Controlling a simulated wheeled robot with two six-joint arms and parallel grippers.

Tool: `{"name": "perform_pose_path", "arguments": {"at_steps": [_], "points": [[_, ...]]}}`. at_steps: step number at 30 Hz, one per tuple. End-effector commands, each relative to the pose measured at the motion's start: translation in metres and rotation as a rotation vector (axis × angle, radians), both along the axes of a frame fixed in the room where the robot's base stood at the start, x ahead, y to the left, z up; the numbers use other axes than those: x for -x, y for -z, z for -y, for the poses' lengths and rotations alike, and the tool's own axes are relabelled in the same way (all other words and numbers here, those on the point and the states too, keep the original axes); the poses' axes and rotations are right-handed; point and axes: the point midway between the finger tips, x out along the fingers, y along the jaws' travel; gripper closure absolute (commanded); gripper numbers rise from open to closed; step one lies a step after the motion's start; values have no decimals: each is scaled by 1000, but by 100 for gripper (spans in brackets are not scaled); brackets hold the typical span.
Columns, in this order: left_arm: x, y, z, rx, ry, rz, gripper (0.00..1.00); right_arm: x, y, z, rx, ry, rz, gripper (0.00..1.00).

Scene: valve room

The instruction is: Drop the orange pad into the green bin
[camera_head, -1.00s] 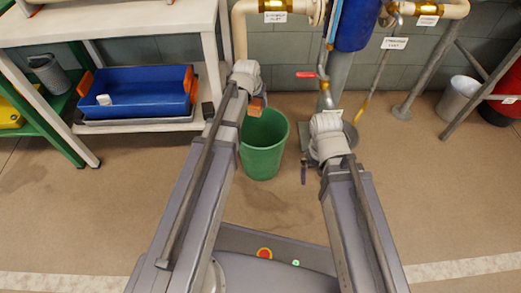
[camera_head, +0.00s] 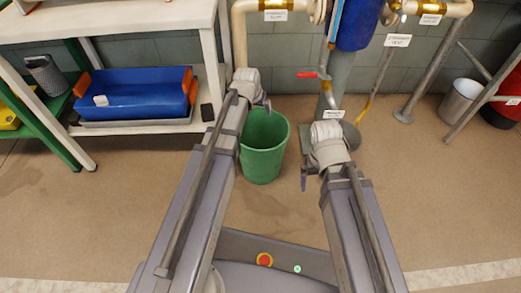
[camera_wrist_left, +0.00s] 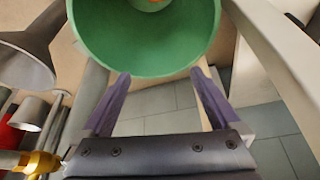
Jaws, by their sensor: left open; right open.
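The green bin (camera_head: 263,163) stands upright on the floor, ahead of my base. In the left wrist view the bin (camera_wrist_left: 145,55) fills the top, seen into its round mouth. The orange pad (camera_wrist_left: 152,3) shows as a small orange patch inside it, cut by the frame's top edge; the head view does not show the pad. My left gripper (camera_head: 264,103) is above the bin's rim, and its two fingers are apart and empty in the left wrist view (camera_wrist_left: 160,76). My right gripper (camera_head: 304,178) is open, right of the bin, partly hidden by its own wrist.
A white bench (camera_head: 150,20) stands at the left, with a blue tray (camera_head: 140,98) with orange ends on its lower shelf. Pipes and a blue vessel (camera_head: 355,25) with a red-handled valve (camera_head: 307,75) stand behind the bin. A grey bucket (camera_head: 460,100) is at the right. The near floor is clear.

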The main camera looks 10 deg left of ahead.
Motion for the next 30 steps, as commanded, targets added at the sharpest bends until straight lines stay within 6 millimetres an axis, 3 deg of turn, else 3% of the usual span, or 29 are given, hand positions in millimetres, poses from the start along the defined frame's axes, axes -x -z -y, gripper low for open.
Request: {"name": "perform_pose_path", "arguments": {"at_steps": [11, 24, 30], "points": [[3, -8, 0, 0, 0, 0, 4, 0, -8, 0, 0, 0, 0, 0], [25, -60, 0, 0, 0, 0, 4, 0, -60, 0, 1, -6, -3, 0], [32, -72, 0, 0, 0, 0, 4, 0, -72, 0, 0, -10, -3, 0]]}}
